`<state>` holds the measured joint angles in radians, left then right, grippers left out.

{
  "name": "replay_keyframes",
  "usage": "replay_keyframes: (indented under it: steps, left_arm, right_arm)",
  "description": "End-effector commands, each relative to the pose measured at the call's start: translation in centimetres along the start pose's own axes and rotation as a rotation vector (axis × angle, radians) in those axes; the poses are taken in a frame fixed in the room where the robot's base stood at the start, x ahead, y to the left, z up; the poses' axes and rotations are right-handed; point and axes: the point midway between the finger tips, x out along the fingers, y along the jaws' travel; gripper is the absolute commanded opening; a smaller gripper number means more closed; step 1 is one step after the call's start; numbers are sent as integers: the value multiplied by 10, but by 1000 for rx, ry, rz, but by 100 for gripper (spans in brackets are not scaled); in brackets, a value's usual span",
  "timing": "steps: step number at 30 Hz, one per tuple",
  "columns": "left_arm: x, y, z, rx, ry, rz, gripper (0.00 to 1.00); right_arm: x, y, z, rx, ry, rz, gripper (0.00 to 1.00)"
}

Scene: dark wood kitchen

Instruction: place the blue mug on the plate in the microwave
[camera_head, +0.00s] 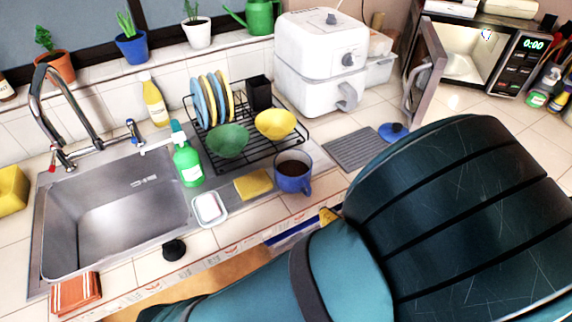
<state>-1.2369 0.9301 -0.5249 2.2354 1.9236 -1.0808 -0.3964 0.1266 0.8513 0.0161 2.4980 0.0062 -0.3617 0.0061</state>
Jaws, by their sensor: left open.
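The blue mug (292,174) stands upright on the counter, right of the yellow sponge, with dark contents and its handle on the right. The microwave (516,60) is at the upper right, with its door (427,75) swung open to the left and its interior lit. I cannot make out a plate inside. My left arm (470,215) crosses the lower right, large and close to the camera. My left gripper is open, but the arm mostly hides it, and I see no mug held. My right gripper is not in view.
A sink (110,220) lies left. A dish rack (262,143) with plates and bowls stands behind the mug. A white air fryer (320,62) stands left of the microwave door. A blue-topped item (393,132) sits by a grey mat (352,149). Bottles (545,90) crowd the right edge.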

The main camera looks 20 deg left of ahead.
Motion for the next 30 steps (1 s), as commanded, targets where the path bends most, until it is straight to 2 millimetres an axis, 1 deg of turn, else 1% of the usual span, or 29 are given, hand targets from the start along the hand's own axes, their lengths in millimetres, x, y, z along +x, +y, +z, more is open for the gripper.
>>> replay_keyframes:
  steps: [2, 5, 8, 15, 18, 25, 30]
  left_arm:
    - [0, 0, 0, 1, 0, 1, 47]
    - [6, 0, 1, 1, 1, 0, 47]
    - [20, 0, 2, 1, 1, -3, 47]
    - [66, -1, 2, 1, 1, -3, 47]
    - [78, 0, 2, 1, 1, -1, 47]
    - [93, 0, 2, 0, 0, 0, 47]
    - [117, 0, 7, 2, 2, -1, 47]
  right_arm:
    - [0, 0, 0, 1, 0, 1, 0]
    - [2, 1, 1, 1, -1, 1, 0]
    - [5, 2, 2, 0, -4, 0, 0]
    - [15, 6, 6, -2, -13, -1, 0]
    - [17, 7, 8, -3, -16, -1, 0]
    - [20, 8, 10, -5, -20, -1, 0]
    - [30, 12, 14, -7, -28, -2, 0]
